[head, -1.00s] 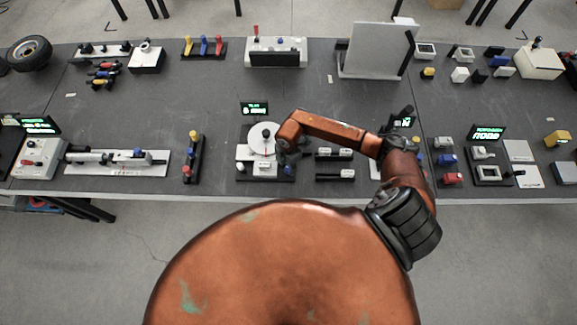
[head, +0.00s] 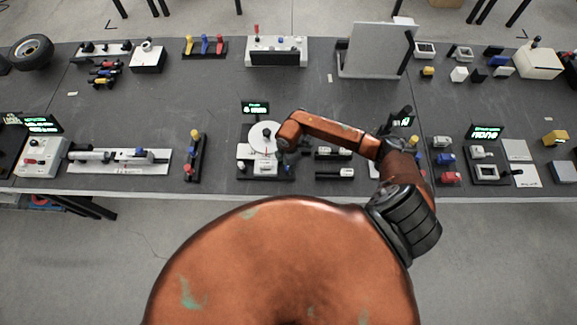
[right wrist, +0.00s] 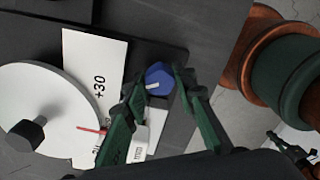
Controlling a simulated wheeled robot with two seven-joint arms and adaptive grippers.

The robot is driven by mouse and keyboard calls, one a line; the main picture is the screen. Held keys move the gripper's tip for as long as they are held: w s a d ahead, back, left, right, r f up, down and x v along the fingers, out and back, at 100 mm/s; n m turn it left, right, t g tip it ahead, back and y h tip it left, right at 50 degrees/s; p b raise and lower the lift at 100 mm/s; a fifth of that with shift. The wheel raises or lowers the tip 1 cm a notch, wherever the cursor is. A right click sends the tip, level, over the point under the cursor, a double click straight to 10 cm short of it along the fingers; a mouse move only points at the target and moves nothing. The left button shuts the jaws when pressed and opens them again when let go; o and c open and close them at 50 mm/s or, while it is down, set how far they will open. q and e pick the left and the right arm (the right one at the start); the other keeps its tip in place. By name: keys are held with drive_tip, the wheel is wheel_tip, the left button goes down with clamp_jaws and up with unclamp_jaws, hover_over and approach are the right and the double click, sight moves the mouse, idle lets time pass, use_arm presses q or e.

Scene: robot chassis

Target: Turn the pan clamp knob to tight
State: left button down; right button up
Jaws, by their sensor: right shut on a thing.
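The clamp fixture has a white dial disc (head: 264,137) with a black knob (head: 267,132) standing on it, at the middle front of the table. In the right wrist view the disc (right wrist: 50,105) shows a red pointer, and a white plate marked +30 (right wrist: 96,70) lies beside it. The blue clamp knob (right wrist: 160,76) with a white line sits right of the plate. My right gripper (right wrist: 160,83) is shut on the blue knob, one finger on each side. My left gripper is not in view.
A small green-lit display (head: 255,108) stands behind the fixture. A post with coloured knobs (head: 194,155) is to its left, and black blocks with white parts (head: 334,173) to its right.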

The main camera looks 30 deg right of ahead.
drive_tip(key=o, duration=1.2)
drive_tip(key=shift+c, duration=0.2)
drive_tip(key=shift+r, duration=0.1)
wheel_tip(320, 180, up, 12)
